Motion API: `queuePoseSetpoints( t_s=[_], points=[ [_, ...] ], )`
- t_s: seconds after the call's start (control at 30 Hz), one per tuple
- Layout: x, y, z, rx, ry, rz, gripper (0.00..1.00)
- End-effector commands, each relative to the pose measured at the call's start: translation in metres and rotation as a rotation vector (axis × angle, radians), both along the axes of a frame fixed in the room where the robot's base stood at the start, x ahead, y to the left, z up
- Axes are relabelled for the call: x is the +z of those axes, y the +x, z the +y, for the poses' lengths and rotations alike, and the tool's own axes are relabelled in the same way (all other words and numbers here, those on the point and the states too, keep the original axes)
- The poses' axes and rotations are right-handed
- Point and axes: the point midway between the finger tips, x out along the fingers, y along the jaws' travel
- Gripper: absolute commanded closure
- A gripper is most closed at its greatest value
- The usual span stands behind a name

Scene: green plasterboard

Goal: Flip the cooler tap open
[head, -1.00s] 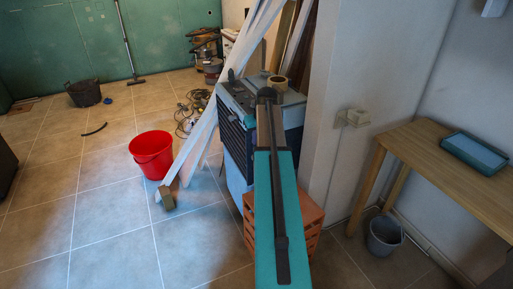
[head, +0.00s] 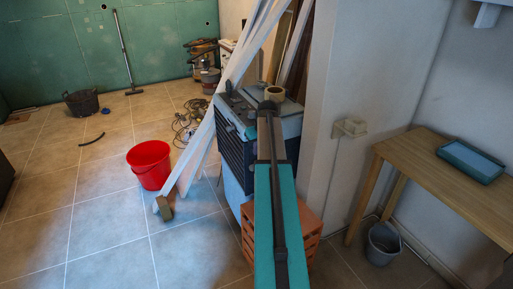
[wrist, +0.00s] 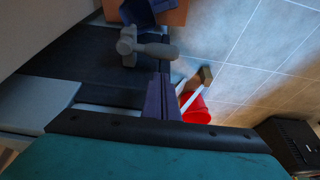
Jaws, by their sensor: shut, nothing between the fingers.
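The grey tap (wrist: 145,47) shows in the wrist view, with a rounded body and a short bar pointing right. It stands out from a dark surface (wrist: 85,65) that appears to be the cooler's front. In the head view the cooler (head: 234,150) is a dark-fronted box with a grey top, partly covered by my arm; I cannot make out the tap there. My gripper (wrist: 162,80) is shut and empty, its purple fingers together just below and right of the tap in the wrist view. I cannot tell whether they touch it. In the head view the fingers are hidden.
The cooler stands over an orange crate (head: 307,222). White planks (head: 203,135) lean at its left, beside a red bucket (head: 149,163). A tape roll (head: 274,93) is on top. A wall corner and wooden table (head: 440,185) stand right. Floor at front left is clear.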

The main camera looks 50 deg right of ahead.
Motion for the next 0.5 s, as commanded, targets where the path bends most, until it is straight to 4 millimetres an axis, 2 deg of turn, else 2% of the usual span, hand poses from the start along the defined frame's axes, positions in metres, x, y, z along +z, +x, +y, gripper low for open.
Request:
queuePoseSetpoints(
  t_s=[0.5],
  points=[
    [-0.055,0.019,-0.008,0.0,0.0,0.001,1.0]
  ],
)
